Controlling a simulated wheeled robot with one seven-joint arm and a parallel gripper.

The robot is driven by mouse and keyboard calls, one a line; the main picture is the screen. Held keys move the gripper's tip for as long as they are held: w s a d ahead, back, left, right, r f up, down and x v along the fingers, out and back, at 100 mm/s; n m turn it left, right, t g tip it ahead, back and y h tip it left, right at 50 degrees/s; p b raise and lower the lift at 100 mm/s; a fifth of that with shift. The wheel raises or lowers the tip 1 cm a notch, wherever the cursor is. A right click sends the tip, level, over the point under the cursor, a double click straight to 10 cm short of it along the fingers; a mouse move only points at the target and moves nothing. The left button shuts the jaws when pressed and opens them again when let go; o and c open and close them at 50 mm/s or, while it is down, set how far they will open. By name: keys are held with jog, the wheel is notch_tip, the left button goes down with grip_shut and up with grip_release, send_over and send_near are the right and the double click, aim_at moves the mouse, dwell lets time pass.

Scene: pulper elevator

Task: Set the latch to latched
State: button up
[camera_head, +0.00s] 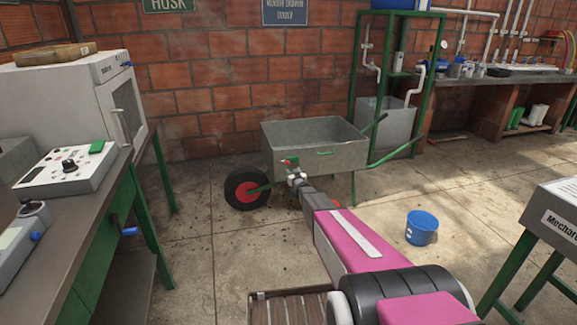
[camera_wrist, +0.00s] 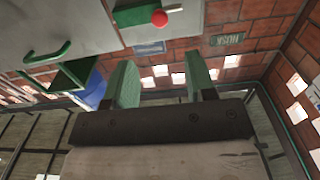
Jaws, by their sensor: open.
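The likely latch is a small green block with a red ball knob (camera_wrist: 160,18), mounted on a grey panel at the top of the wrist view. In the head view, a small red and green part (camera_head: 290,161) shows against the grey wheelbarrow tray, just beyond my gripper (camera_head: 297,178). My gripper also shows in the wrist view (camera_wrist: 162,80), its two green finger pads wide apart with nothing between them. The knob is beyond the fingertips, with no contact visible. I cannot tell whether the latch is latched.
The grey wheelbarrow (camera_head: 330,155) has a green handle (camera_wrist: 48,52) on the same panel. A bench with a control box (camera_head: 68,168) stands left. A blue bucket (camera_head: 421,228) is on the floor at right, near a grey table (camera_head: 560,215). Floor between is clear.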

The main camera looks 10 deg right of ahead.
aim_at(288, 163)
jog(key=w, duration=0.3)
jog(key=w+a, duration=0.1)
jog(key=w, duration=0.5)
jog(key=shift+w+a, duration=0.15)
jog(key=shift+w, duration=0.2)
